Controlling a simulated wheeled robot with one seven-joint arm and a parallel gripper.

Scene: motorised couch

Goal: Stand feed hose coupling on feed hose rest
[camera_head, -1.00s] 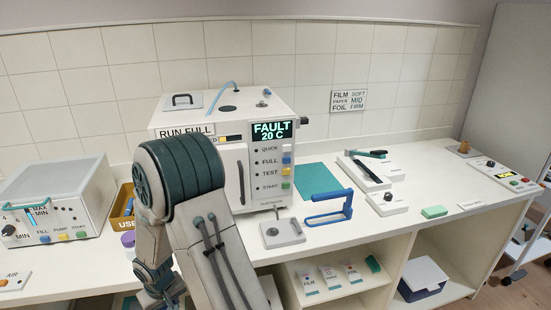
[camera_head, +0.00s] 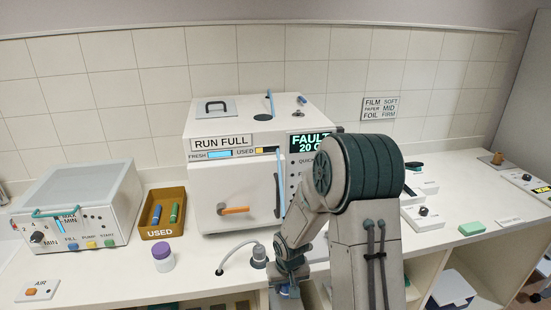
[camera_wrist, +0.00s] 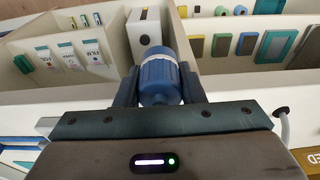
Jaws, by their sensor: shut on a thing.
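My gripper (camera_head: 288,292) is low in front of the white machine, near the counter's front edge. In the wrist view its fingers are shut on a ribbed blue coupling (camera_wrist: 160,80). A light blue hose (camera_head: 270,103) rises from the machine's top, and a blue length (camera_head: 279,180) shows down its front towards my gripper. Its join to the coupling is hidden. A grey fitting (camera_head: 258,256) with a thin grey hose stands on the counter just left of my gripper. I cannot tell which thing is the feed hose rest; my arm hides part of the counter.
The machine (camera_head: 215,180) has an orange door handle (camera_head: 235,210) sticking out. A brown USED bin (camera_head: 160,233), a purple-lidded jar (camera_head: 163,262) and a control box (camera_head: 80,205) are to the left. Open shelves (camera_wrist: 75,60) lie below the counter.

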